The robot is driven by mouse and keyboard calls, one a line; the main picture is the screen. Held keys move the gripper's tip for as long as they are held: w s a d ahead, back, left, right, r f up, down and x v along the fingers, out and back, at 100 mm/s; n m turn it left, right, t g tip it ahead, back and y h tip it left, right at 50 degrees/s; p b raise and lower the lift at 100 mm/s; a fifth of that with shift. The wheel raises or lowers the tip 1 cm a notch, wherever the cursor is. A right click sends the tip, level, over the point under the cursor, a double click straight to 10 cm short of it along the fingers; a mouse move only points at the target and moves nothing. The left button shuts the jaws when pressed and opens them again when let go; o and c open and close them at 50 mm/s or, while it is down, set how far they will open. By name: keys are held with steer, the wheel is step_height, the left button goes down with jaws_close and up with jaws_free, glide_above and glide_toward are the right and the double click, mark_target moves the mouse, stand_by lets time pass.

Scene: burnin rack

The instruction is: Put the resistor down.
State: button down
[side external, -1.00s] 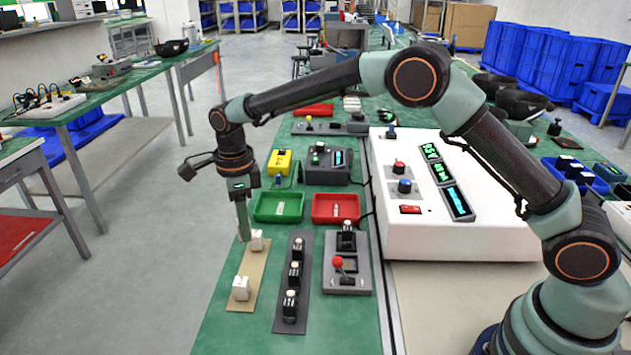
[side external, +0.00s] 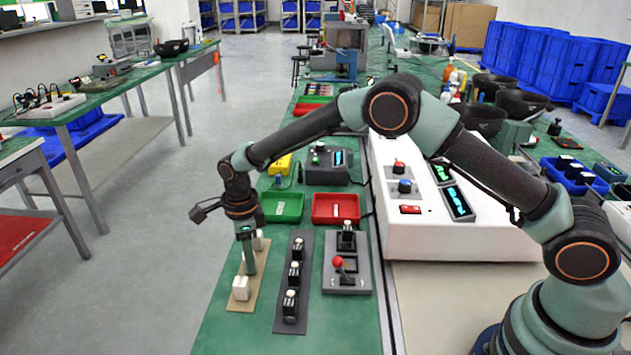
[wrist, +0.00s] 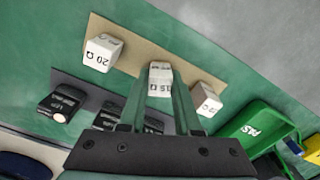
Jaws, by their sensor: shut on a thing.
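My gripper (side external: 248,268) points down over the middle of the tan strip (side external: 237,304). In the wrist view, my gripper (wrist: 160,82) is shut on a white resistor block (wrist: 160,72) marked 15 Ω. The block sits at or just above the strip (wrist: 128,55); I cannot tell if it touches. A white block marked 20 Ω (wrist: 103,53) stands on the strip to its left, the near block (side external: 241,289) in the side view. Another white block (wrist: 206,99), its mark unclear, stands to the right, the far block (side external: 258,238) in the side view.
A dark strip (side external: 285,323) with several black parts lies just right of the tan strip. Behind are a green bin (side external: 278,219) and a red bin (side external: 336,221). A grey unit with a red-knobbed lever (side external: 338,262) stands further right.

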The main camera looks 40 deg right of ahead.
steer(key=shift+f, duration=0.15)
steer(key=c, duration=0.6)
jaws_free()
